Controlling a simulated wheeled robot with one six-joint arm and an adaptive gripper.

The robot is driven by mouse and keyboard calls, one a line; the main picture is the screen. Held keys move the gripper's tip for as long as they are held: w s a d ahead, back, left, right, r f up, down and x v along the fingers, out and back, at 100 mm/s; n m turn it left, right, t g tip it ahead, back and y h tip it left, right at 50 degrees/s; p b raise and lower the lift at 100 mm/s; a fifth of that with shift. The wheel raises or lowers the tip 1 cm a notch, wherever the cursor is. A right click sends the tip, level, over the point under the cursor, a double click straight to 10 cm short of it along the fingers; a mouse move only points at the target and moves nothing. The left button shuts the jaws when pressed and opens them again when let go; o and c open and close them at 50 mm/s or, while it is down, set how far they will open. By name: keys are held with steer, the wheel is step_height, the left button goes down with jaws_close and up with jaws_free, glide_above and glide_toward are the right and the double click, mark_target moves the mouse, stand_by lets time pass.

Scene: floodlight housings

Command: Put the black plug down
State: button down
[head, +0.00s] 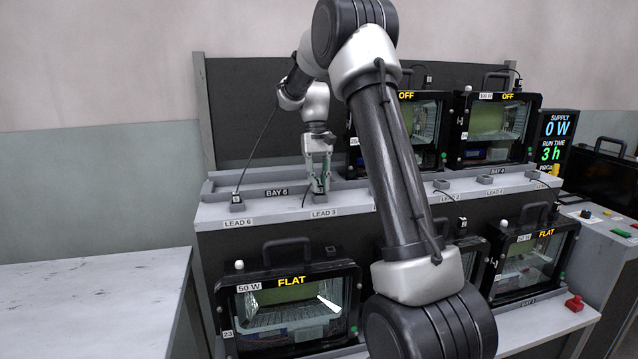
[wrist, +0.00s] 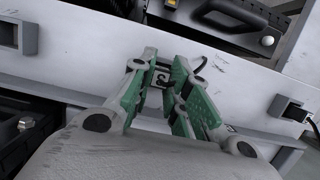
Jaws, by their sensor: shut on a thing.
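My gripper (head: 320,186) points down at the upper shelf's front ledge, above the LEAD 3 label (head: 324,213). Its green-padded fingers also show in the wrist view (wrist: 162,80). They are shut on the black plug (wrist: 160,77), which has a white marked face. The plug sits at or just above the grey lead holder (head: 321,198) by that label. The fingers hide much of the plug, and I cannot tell whether it rests fully in the holder.
A plug marked 6 (head: 236,198) stands in the LEAD 6 holder. BAY 6 (head: 277,192) is empty. Two floodlights reading OFF (head: 497,120) stand on the upper shelf. A 50 W floodlight reading FLAT (head: 290,305) is below. A bare table (head: 95,305) is at left.

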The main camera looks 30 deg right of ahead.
steer(key=shift+f, duration=0.2)
steer(key=c, duration=1.4)
jaws_free()
steer(key=shift+f, duration=0.1)
steer(key=shift+o, duration=0.2)
steer(key=a+v, duration=0.1)
steer(key=v, duration=1.1)
steer(key=s+a+r+t, duration=0.2)
steer(key=s+r, duration=0.3)
steer(key=s, duration=0.3)
steer(key=s+a+f+n+t, duration=0.1)
steer(key=s+f, duration=0.2)
steer(key=s, duration=0.5)
steer(key=s+a+f+n+t, duration=0.1)
steer(key=s+a+f+t, duration=0.1)
steer(key=s, duration=0.7)
steer(key=s+a+f+n+t, duration=0.1)
steer(key=s+f, duration=0.3)
steer(key=s, duration=0.4)
steer(key=shift+s+a+f+t+h, duration=0.4)
steer(key=shift+a+t, duration=0.1)
steer(key=shift+t, duration=0.1)
